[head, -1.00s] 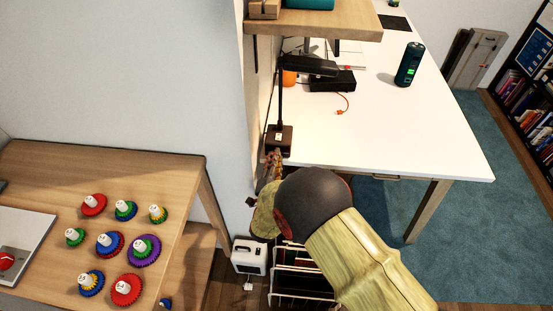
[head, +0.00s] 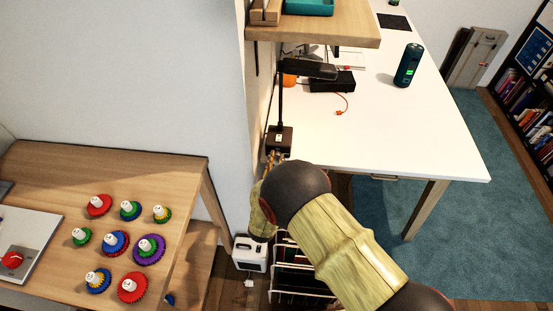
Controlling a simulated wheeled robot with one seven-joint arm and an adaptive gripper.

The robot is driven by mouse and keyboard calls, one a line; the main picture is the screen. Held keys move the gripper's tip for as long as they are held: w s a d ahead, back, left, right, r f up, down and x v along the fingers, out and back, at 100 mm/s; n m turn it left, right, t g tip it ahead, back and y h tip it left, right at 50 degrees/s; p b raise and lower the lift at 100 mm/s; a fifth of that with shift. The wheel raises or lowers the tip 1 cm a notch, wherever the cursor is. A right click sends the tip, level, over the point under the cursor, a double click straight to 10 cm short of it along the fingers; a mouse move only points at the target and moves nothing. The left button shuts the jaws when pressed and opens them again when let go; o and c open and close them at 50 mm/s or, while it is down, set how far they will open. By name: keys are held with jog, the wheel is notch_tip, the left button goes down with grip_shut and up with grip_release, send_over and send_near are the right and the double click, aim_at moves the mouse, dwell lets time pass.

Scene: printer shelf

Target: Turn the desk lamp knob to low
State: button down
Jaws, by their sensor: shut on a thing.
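The black desk lamp (head: 281,105) stands at the near left corner of the white desk, upright, with its dark shade (head: 308,68) reaching right. Its dark box-shaped base (head: 280,138) has a small light patch on its face. My gripper (head: 273,157) is at the lower front of this base, shut on the lamp knob. The knob itself is hidden by the fingers and too small to make out, so its setting cannot be read. My arm comes up from the lower right.
A wooden shelf (head: 330,30) overhangs the lamp. A wooden table (head: 150,175) with colored gears stands left. A white device (head: 250,253) and a rack (head: 300,290) are below.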

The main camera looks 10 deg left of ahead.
jog(key=shift+f+n+p, duration=0.1)
jog(key=shift+n+p, duration=0.2)
jog(key=shift+n, duration=0.9)
jog(key=c, duration=1.7)
grip_release()
jog(key=shift+o, duration=0.2)
jog(key=s, duration=0.8)
